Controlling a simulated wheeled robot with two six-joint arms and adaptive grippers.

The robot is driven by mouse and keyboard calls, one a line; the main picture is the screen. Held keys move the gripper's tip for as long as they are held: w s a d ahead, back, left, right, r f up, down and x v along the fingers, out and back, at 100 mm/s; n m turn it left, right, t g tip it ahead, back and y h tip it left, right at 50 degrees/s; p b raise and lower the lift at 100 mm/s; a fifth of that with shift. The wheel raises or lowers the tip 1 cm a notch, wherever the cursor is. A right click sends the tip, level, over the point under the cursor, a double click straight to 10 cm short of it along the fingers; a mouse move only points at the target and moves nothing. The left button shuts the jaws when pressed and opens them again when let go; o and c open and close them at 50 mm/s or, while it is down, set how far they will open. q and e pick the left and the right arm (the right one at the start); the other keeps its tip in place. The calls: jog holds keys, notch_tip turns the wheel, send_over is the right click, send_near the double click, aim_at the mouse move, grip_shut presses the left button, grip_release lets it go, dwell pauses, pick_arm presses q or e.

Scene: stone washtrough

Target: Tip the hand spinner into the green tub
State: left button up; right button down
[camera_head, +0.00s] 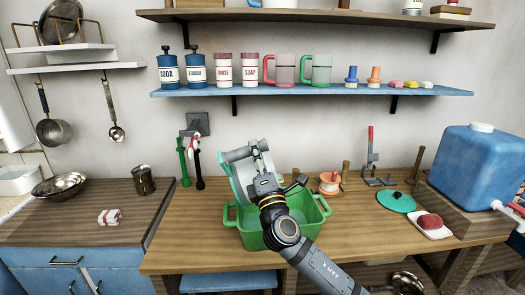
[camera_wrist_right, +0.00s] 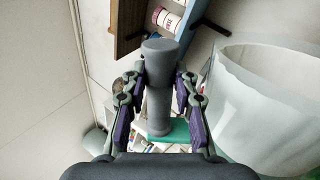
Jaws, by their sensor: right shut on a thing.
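The hand spinner (camera_head: 239,183) is a pale drum with a teal rim and a grey handle. It is tilted on its side above the left part of the green tub (camera_head: 256,239). My right gripper (camera_head: 263,165) is shut on its grey handle, which shows between the fingers in the right wrist view (camera_wrist_right: 158,95). The translucent white wall of the drum (camera_wrist_right: 265,100) is beside the fingers there. My arm hides part of the drum and tub, so I cannot tell what is inside either. My left gripper is out of view.
A teal lid (camera_head: 396,202) and a soap dish (camera_head: 431,229) lie right of the tub, near a blue water container (camera_head: 480,165). An orange spool (camera_head: 329,183) stands behind the tub. A blue shelf (camera_head: 340,90) with jars and mugs hangs above.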

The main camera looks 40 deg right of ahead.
aim_at(239, 158)
jog(key=shift+r+p, duration=0.2)
jog(key=shift+p, duration=0.5)
jog(key=shift+f, duration=0.15)
jog(key=shift+w+a+n+y+p, duration=0.15)
jog(key=shift+a+n+y+p, duration=0.15)
jog(key=shift+n+y, duration=0.15)
jog(key=a+n+p, duration=0.1)
jog(key=w+a+f+n+y+p, duration=0.1)
jog(key=n, duration=0.1)
jog(key=a+f+n+y, duration=0.1)
jog(key=shift+w+a+y+p, duration=0.25)
jog(key=shift+w+a+p, duration=0.05)
jog(key=shift+w+p, duration=0.1)
jog(key=shift+w+a+f+n+y+p, duration=0.35)
jog(key=shift+a+f+n+y, duration=0.25)
jog(key=shift+n, duration=0.25)
jog(key=shift+f, duration=0.1)
